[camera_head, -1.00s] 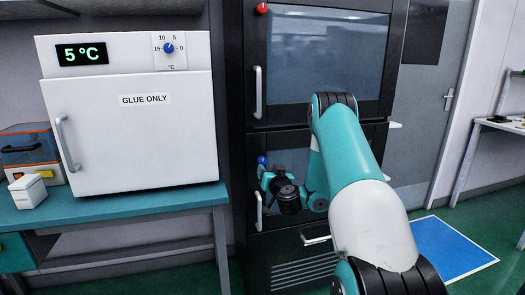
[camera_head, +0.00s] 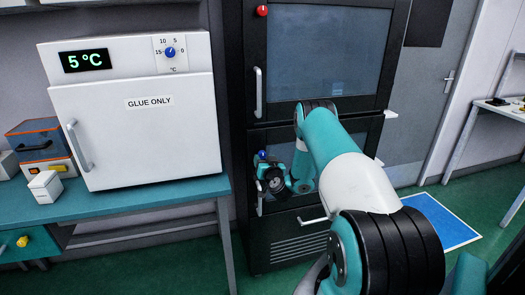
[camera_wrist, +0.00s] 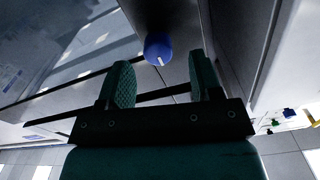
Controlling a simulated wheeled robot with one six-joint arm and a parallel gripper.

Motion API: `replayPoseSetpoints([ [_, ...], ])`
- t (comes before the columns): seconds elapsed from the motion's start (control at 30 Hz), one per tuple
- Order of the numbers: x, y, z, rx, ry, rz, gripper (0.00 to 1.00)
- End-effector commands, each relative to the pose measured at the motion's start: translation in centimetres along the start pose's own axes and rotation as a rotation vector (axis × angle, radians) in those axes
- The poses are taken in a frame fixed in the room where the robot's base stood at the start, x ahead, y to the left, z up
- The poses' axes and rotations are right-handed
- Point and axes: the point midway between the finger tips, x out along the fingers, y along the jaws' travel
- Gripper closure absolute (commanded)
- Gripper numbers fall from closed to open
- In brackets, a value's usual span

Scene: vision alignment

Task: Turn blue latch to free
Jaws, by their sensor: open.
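The blue latch (camera_head: 262,154) is a small round knob on the left frame of the black cabinet's lower door. In the wrist view the blue latch (camera_wrist: 158,46) shows a white mark line on its face. My gripper (camera_wrist: 163,72) is open and empty. Its two green fingers stand apart, with the latch beyond the tips and roughly between them, nearer the left finger. I see no clear contact. In the head view my gripper (camera_head: 263,164) is just below the latch, its fingers partly hidden by my wrist.
The black cabinet has a red knob (camera_head: 262,10) by its upper door and a vertical upper handle (camera_head: 258,92). A blue floor mat (camera_head: 440,222) lies at right.

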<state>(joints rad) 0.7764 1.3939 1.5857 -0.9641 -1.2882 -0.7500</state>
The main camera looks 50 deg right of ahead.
Motion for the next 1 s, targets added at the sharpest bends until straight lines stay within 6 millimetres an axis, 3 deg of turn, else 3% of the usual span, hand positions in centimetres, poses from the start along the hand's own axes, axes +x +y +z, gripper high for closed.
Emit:
replayPoseSetpoints([
  [0.4,3.3,0.0,-0.3,-0.002,0.002,0.0,0.41],
  [0.83,3.8,0.2,-0.2,0.002,0.003,0.004,0.41],
  [0.87,3.8,0.2,-0.2,0.002,0.003,0.004,0.43],
  [1.0,3.8,0.2,-0.2,0.002,0.003,0.004,0.76],
])
